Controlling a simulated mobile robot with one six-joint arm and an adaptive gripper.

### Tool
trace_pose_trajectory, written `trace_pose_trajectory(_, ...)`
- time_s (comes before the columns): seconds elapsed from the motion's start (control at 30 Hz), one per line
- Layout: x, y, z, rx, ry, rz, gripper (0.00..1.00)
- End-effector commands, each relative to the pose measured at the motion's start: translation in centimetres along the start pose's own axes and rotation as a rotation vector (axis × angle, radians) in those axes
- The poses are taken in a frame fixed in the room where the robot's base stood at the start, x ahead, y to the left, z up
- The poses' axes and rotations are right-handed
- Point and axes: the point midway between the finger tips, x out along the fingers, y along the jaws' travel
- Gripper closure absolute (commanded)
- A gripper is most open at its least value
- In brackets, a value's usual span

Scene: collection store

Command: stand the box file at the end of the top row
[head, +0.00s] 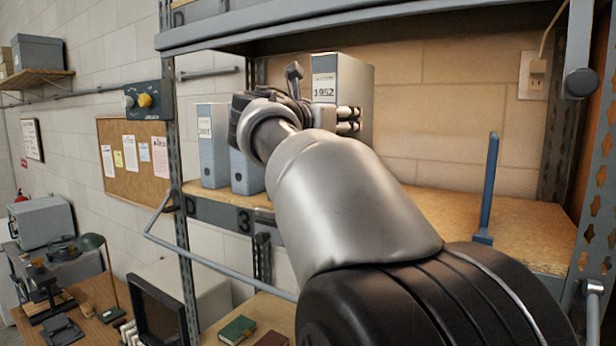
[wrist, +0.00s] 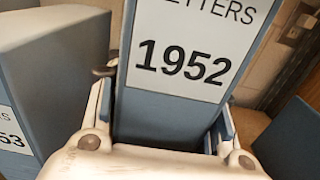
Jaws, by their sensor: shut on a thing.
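The box file (head: 342,85) is grey-blue with a white label reading 1952. My gripper (head: 349,120) is shut on it, and the wrist view shows a finger on each side of the file's lower spine (wrist: 160,118). The file's top is well above the neighbouring files in the head view. Its bottom is hidden behind my arm, so I cannot tell whether it touches the shelf. The top row's other box files (head: 212,150) stand upright on the left of the shelf (head: 530,225); one (wrist: 65,60) is left of the held file in the wrist view.
A blue upright bookend (head: 488,190) stands to the right, with bare shelf between it and my arm. A shelf beam (head: 350,25) crosses above. A metal post (head: 182,200) and a control box (head: 142,100) are at the left. A wall socket (head: 535,72) is behind.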

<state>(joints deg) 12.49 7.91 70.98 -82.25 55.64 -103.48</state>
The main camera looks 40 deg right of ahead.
Motion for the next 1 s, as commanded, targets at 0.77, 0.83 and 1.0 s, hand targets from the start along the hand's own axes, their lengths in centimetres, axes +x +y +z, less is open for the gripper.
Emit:
trace_pose_trajectory(0.77,-0.1,-0.1,-7.7,0.002,-0.005,-0.002,0.93)
trace_pose_trajectory(0.83,-0.1,-0.1,-7.7,0.001,-0.004,-0.002,0.93)
trace_pose_trajectory(1.0,-0.1,-0.1,-8.1,0.001,-0.004,-0.002,0.93)
